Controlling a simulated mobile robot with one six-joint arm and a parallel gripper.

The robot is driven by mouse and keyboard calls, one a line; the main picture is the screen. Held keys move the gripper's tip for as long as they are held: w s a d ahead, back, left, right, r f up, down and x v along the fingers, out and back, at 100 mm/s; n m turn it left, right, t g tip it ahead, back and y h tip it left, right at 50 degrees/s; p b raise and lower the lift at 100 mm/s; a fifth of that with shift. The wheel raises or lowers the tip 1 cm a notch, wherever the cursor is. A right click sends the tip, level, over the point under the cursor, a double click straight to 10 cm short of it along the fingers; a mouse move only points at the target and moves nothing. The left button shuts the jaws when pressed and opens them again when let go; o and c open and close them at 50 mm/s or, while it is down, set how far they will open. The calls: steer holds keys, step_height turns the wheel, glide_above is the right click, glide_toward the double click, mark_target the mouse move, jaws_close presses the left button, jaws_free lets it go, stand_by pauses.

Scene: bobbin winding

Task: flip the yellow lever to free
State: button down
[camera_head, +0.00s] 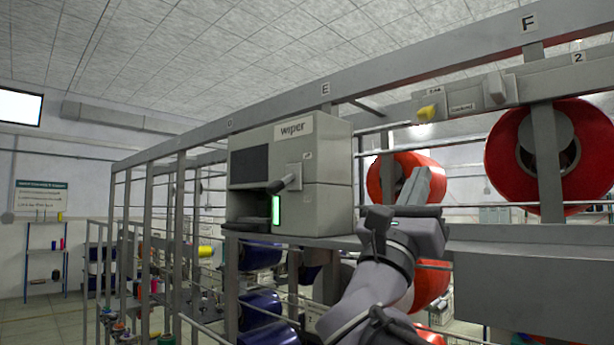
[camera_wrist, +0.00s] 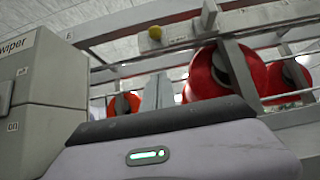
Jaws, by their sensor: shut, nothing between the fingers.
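The yellow lever (camera_head: 427,114) sits on a grey plate with small labels on the upper rail, at the upper right. One label seems to read "locked"; the other is too small to read surely. The lever's yellow end also shows in the wrist view (camera_wrist: 155,33), top centre. My gripper (camera_head: 432,172) is shut and empty, its fingers pointing up, below the lever in the picture and apart from it. In the wrist view the fingers (camera_wrist: 158,80) stand in the middle, below the yellow end. Whether the lever is at free or locked cannot be told.
A grey box marked "wiper" (camera_head: 292,165) with a switch and a green light stands left of my gripper. Big red bobbins (camera_head: 505,150) hang on the rack right and behind. Grey rails (camera_head: 480,45) and a post (camera_head: 548,160) frame the lever's area.

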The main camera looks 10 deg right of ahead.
mark_target(428, 111)
step_height(428, 111, up, 8)
steer(key=w+d+p, duration=0.1)
steer(key=d+p, duration=0.1)
steer(key=p, duration=0.1)
steer(key=shift+w+f, duration=0.15)
steer(key=shift+w, duration=0.15)
steer(key=shift+s, duration=0.1)
